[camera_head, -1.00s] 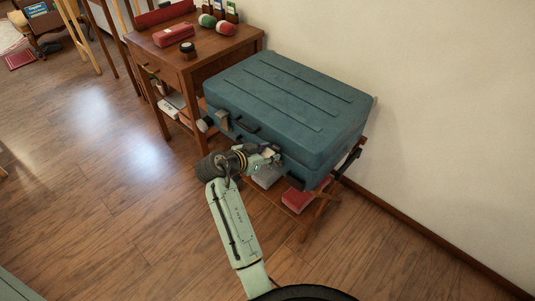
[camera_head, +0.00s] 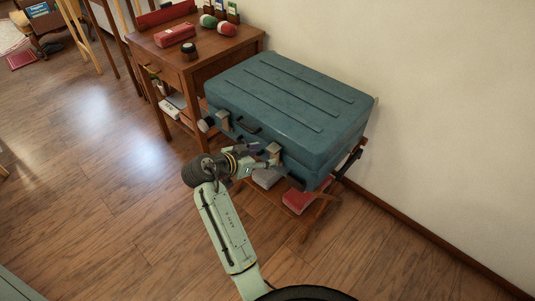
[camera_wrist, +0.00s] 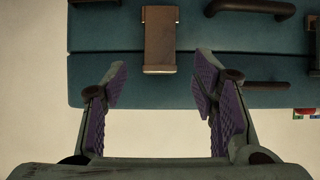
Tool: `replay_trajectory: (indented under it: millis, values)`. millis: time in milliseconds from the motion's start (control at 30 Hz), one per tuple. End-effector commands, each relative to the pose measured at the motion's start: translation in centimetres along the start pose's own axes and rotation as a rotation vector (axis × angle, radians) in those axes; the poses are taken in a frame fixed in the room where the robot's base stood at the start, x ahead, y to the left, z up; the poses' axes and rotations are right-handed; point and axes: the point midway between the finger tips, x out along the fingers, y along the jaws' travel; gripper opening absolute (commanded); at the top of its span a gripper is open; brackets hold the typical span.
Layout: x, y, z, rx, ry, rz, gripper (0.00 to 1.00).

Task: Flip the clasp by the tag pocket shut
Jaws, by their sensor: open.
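The teal suitcase (camera_head: 290,100) lies flat with its lid down, its front facing my arm. A brass-brown clasp (camera_head: 275,152) is on the right part of its front. In the wrist view the clasp (camera_wrist: 160,40) is a plate crossing the seam, and I cannot tell if it is latched. A second clasp (camera_head: 222,121) is further left. I cannot clearly pick out the tag pocket. My gripper (camera_head: 262,163) is just in front of the right clasp. In the wrist view its purple-padded fingers (camera_wrist: 160,88) are spread wide, with nothing between them; the clasp appears just beyond.
The suitcase's dark handle (camera_head: 248,125) is between the clasps. The suitcase rests on a folding wooden stand (camera_head: 318,213), with a red box (camera_head: 298,200) beneath. A wooden side table (camera_head: 205,60) stands close on the left, a wall behind. The floor in front is open.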

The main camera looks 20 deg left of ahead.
Motion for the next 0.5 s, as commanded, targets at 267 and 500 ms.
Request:
replay_trajectory:
  millis: [267,500]
  values:
    - [-5.7,-0.1,0.0,0.001,0.001,-0.004,0.53]
    - [-7.6,0.0,0.0,0.001,0.0,0.0,0.53]
